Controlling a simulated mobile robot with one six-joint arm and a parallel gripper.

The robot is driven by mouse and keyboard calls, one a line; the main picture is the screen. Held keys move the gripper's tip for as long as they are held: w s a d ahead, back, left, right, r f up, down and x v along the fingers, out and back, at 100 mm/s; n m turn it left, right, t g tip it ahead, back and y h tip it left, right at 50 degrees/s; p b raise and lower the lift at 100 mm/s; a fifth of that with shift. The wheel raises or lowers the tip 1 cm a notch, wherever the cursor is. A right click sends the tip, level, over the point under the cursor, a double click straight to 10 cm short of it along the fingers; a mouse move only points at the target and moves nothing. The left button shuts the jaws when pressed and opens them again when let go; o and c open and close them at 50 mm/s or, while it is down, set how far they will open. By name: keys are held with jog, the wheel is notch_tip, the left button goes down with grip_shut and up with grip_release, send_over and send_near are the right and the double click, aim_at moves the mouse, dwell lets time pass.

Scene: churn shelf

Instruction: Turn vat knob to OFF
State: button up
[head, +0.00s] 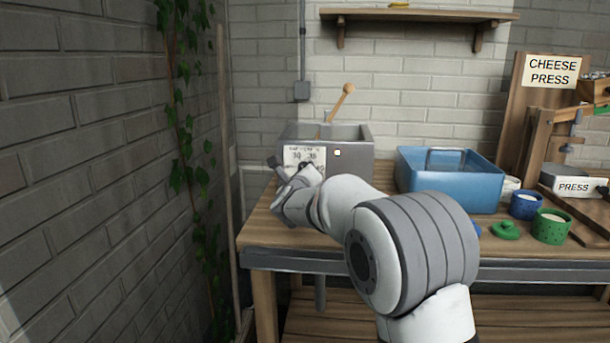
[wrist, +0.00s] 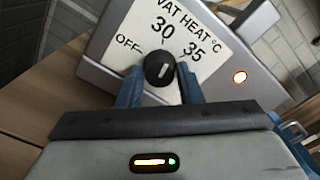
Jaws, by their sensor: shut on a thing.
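My gripper (wrist: 159,84) is shut on the knob, one blue finger on each side. In the head view my gripper (head: 290,178) is at the vat's front and hides the knob.
A blue tub (head: 450,200) stands to the right on the wooden bench (head: 262,228). Blue and green pots and a cheese press (head: 575,187) are farther right. A brick wall with ivy is at left.

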jog(key=n, duration=0.3)
jog(key=shift+r+n+p, duration=0.1)
jog(key=shift+n+p, duration=0.25)
jog(key=shift+n, duration=0.05)
jog(key=n+p, duration=0.1)
jog(key=n, duration=0.3)
jog(key=shift+r+n+p, duration=0.1)
jog(key=shift+n+p, duration=0.2)
jog(key=shift+p, duration=0.05)
jog(key=n+p, duration=0.2)
jog(key=n, duration=0.3)
jog(key=shift+n+p, duration=0.75)
jog(key=shift+n, duration=0.35)
jog(key=o, duration=1)
jog(key=shift+c, duration=0.2)
jog(key=s, duration=0.8)
jog(key=shift+a, duration=0.15)
